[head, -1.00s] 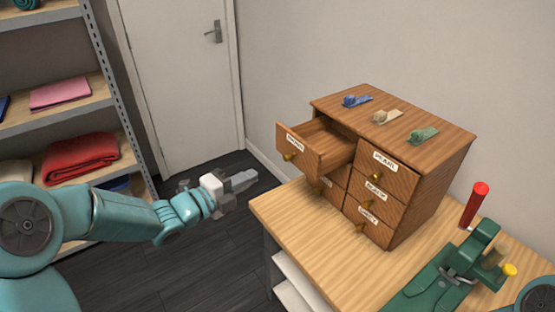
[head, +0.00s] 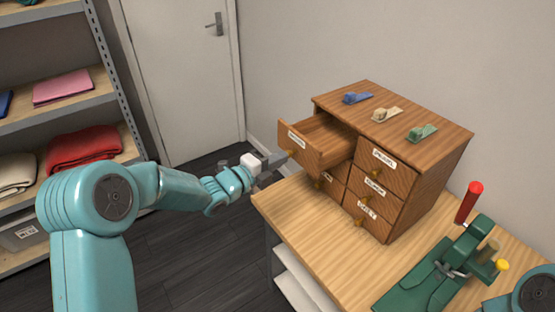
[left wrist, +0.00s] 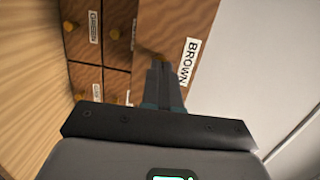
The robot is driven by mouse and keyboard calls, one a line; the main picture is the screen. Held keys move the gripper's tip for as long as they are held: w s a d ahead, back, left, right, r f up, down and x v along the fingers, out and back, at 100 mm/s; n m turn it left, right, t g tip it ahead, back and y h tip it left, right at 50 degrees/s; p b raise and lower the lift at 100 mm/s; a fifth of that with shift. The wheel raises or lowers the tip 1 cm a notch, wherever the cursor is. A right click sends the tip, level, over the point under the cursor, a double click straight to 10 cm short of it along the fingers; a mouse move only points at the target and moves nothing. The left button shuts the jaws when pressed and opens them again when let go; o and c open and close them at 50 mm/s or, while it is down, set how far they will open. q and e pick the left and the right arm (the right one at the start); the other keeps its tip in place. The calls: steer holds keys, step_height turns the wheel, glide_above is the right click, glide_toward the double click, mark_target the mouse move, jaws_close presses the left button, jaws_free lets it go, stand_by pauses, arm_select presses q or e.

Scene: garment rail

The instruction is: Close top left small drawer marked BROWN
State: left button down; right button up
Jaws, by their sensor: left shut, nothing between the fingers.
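The top left small drawer (head: 316,146) of the wooden cabinet stands pulled out and looks empty inside. Its BROWN label (left wrist: 188,62) reads clearly in the left wrist view, turned on its side. My left gripper (head: 282,157) is shut with nothing in it. Its fingertips are at the drawer's front, close to the knob, which they mostly hide; I cannot tell whether they touch. In the left wrist view the shut fingers (left wrist: 160,75) overlap the drawer front beside the label. My right gripper is not in view.
The cabinet (head: 440,160) stands on a wooden bench (head: 300,230); its other drawers look shut. Blue, cream and green tape-like items (head: 422,133) lie on top. A green tool (head: 440,270) with a red handle stands at right. Shelves (head: 60,110) with folded cloth are at left.

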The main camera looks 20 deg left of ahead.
arm_select(q)
steer(key=b, duration=0.4)
glide_toward(318, 141)
step_height(318, 141, up, 2)
steer(key=s, duration=0.2)
steer(key=w+d, duration=0.4)
steer(key=shift+w+d+r, duration=0.25)
steer(key=shift+w+r, duration=0.05)
steer(key=shift+w, duration=0.1)
steer(key=shift+w+d+r, duration=0.2)
steer(key=shift+w+d, duration=0.15)
steer(key=shift+w, duration=0.05)
steer(key=shift+r, duration=0.1)
steer(key=shift+d, duration=0.1)
